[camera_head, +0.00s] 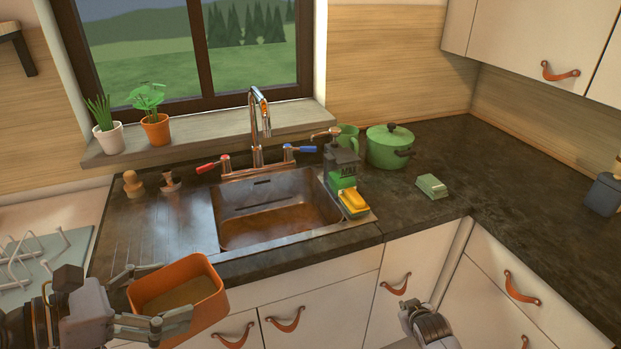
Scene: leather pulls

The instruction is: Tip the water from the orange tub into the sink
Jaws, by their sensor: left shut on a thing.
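The orange tub (212,306) is in front of the counter's edge at the lower left, below and to the left of the sink. It looks about upright, slightly tilted, with a dull brownish surface inside that may be water. My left gripper (160,296) is shut on the tub's left side. The steel sink (283,213) is set into the dark counter under the tap (258,130). Its basin looks brownish and holds no objects. My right gripper (428,326) shows only in part at the bottom edge; its fingers cannot be made out.
A soap dispenser (341,165) and a yellow sponge (353,202) stand at the sink's right edge. Behind are a green pot (390,148) and mug (348,134). Two wooden-handled items (133,184) stand on the drainer. A wire rack (35,262) is at left.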

